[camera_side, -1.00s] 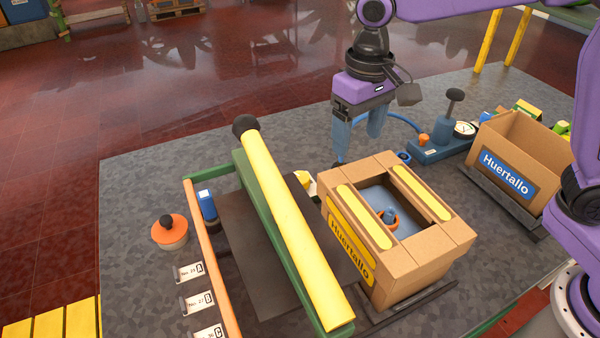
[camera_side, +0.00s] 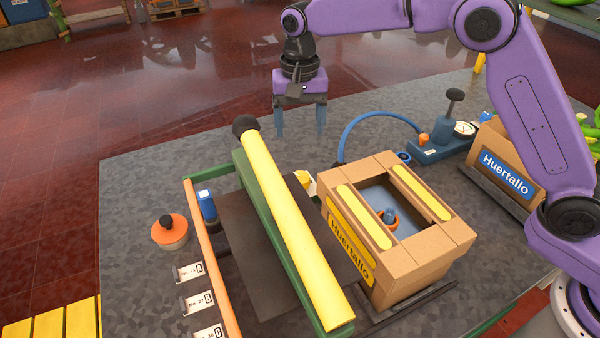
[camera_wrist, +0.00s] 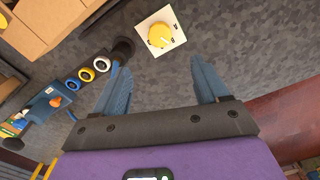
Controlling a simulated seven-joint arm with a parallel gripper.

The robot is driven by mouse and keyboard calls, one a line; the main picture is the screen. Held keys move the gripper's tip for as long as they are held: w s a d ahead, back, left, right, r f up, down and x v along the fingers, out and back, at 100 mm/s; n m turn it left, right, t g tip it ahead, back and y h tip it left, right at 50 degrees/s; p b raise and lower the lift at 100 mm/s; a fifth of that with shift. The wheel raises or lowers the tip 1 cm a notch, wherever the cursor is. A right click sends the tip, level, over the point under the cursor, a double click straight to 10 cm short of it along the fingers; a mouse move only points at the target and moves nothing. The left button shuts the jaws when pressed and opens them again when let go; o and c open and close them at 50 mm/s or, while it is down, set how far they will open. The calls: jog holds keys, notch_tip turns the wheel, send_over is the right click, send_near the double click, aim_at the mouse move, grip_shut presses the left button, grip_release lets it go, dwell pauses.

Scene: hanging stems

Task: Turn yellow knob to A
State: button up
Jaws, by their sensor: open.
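The yellow knob (camera_wrist: 160,35) is round and sits on a white square plate (camera_wrist: 147,22) on the grey table in the wrist view. A pale pointer line shows on its right side, and small dark marks stand around it, too small to read. In the side view a small yellow and white piece (camera_side: 304,179), seemingly the knob and plate, shows partly hidden behind the long yellow bar. My gripper (camera_side: 300,133) is open and empty above the table, behind that piece. In the wrist view its fingertips (camera_wrist: 162,75) point toward the knob, apart from it.
A cardboard box (camera_side: 425,250) stands right of the long yellow bar (camera_side: 290,230). A blue hose (camera_side: 375,117) runs to a blue gauge unit (camera_side: 440,145).

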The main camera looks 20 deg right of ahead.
aim_at(300, 176)
notch_tip(300, 176, down, 14)
dwell(0.5)
jog(key=c, duration=1.1)
